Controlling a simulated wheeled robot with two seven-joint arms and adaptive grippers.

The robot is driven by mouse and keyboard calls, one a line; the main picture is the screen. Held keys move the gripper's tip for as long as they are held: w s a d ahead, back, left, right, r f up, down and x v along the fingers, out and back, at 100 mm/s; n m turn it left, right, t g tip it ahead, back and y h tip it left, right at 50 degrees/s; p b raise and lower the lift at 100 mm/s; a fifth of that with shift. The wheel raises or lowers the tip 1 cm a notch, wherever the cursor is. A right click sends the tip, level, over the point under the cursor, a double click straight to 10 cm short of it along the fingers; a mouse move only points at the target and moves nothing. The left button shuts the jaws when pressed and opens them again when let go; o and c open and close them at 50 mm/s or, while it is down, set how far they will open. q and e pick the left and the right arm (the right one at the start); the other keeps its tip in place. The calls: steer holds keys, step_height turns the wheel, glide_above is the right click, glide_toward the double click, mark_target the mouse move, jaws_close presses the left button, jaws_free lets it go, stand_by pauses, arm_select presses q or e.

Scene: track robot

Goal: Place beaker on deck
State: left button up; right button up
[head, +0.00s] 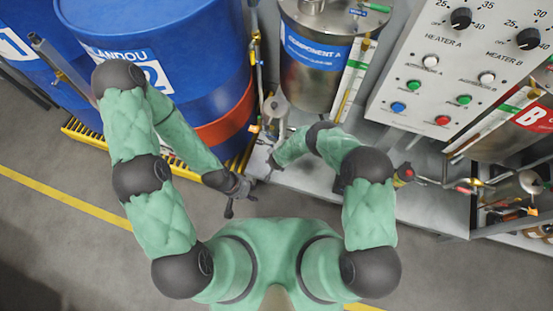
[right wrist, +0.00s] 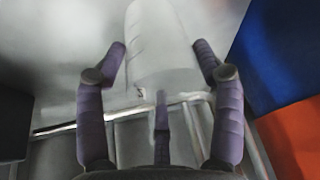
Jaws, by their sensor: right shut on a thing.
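In the right wrist view a pale, whitish beaker (right wrist: 158,58) stands out between the purple-grey fingers of my right gripper (right wrist: 162,48). The gripper is shut on it, with a finger on either side. In the head view the right hand is small and partly hidden at the end of my right forearm, and I cannot clearly make out the beaker there. The light grey deck (head: 335,198) lies below and right of that hand. My left gripper (head: 240,196) is open and empty near the deck's left edge.
Large blue drums (head: 190,45) stand at the left on a yellow-edged base. A steel tank (head: 312,75) stands behind the deck. A heater control panel (head: 450,70) and piping with valves (head: 440,183) are at the right. The deck's front middle looks clear.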

steer(key=shift+w+f+b, duration=0.85)
steer(key=shift+w+f, duration=0.3)
steer(key=shift+w, duration=0.05)
steer(key=o, duration=1.1)
